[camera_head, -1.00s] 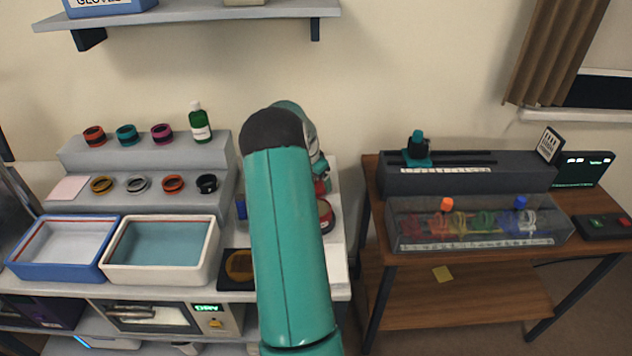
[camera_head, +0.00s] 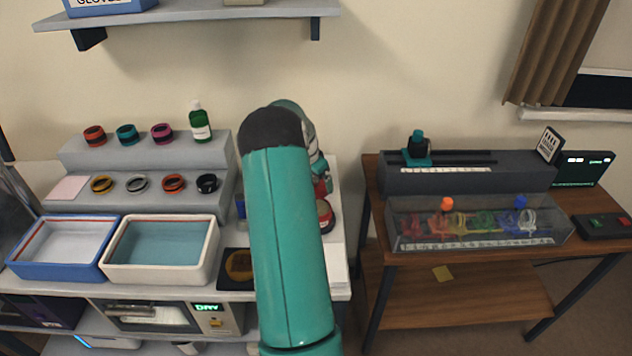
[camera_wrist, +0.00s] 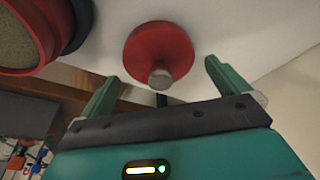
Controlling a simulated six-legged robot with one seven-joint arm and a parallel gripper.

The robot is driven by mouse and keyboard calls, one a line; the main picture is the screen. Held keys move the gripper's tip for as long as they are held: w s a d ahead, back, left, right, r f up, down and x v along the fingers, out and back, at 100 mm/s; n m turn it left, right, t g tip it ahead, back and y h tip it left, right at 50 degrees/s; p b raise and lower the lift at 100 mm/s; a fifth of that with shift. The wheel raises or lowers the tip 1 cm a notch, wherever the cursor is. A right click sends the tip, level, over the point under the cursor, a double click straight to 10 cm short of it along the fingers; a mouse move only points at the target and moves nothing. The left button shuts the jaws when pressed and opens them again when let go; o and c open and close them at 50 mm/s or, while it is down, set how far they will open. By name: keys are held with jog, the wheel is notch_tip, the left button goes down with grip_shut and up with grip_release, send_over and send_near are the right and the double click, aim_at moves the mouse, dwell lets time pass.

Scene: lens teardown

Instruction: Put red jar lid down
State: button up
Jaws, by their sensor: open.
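The red jar lid (camera_wrist: 160,48) is a red disc with a pale metal knob. In the wrist view it rests on a white surface, just beyond my gripper (camera_wrist: 163,70). My gripper is open, with one green finger on each side of the knob and a gap to both. A round red-rimmed jar (camera_wrist: 28,35) with a brownish inside is at the upper left of the wrist view. In the head view my arm hides my gripper and most of this spot; a red-rimmed round thing (camera_head: 325,215) shows just right of the arm.
Left of my arm stand a cream tray (camera_head: 160,250), a blue tray (camera_head: 62,247) and a stepped grey rack (camera_head: 150,165) with several rings and a green bottle (camera_head: 200,125). A brown table (camera_head: 470,265) with a clear box stands to the right, across a gap.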

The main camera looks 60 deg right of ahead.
jog(key=s+v, duration=0.1)
jog(key=v, duration=0.9)
jog(key=shift+w+r, duration=0.3)
jog(key=shift+w, duration=0.2)
jog(key=shift+a, duration=0.15)
jog(key=w+a+r+n+t, duration=0.1)
jog(key=w+a+r+n, duration=0.3)
jog(key=a, duration=0.6)
jog(key=w+a+r+n+t, duration=0.2)
jog(key=a+r, duration=0.4)
jog(key=a, duration=0.5)
jog(key=w+a+r+n+t, duration=0.1)
jog(key=w+a+r+n, duration=0.35)
jog(key=a, duration=0.55)
jog(key=s+a+n+t+y, duration=0.1)
jog(key=s+a+n, duration=0.4)
jog(key=a, duration=0.8)
jog(key=s+a+n+t+y, duration=0.1)
jog(key=s+a+n, duration=0.5)
jog(key=a, duration=0.8)
jog(key=s, duration=0.3)
jog(key=shift+a+r+t+y, duration=0.3)
jog(key=shift+y, duration=0.1)
